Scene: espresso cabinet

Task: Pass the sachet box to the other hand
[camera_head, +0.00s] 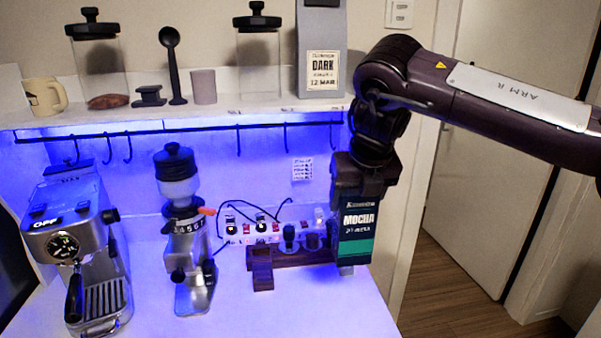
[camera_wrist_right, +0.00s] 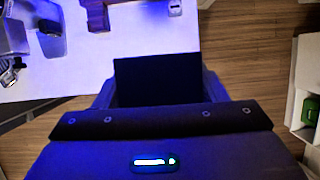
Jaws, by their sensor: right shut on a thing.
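The sachet box (camera_head: 357,222) is dark with a teal band at the bottom and the word MOCHA on its front. It hangs roughly upright under my right gripper (camera_head: 364,182) in the head view, above the counter's right end. My right gripper is shut on the upper part of the box. In the right wrist view the box (camera_wrist_right: 157,78) is a dark block between the two fingers. My left gripper is in neither view.
A grinder (camera_head: 188,235) and an espresso machine (camera_head: 80,255) stand on the white counter (camera_head: 250,318). A dark wooden stand (camera_head: 290,259) with small tools is just left of the box. A shelf (camera_head: 200,115) with jars and a bag runs above. The counter's front is clear.

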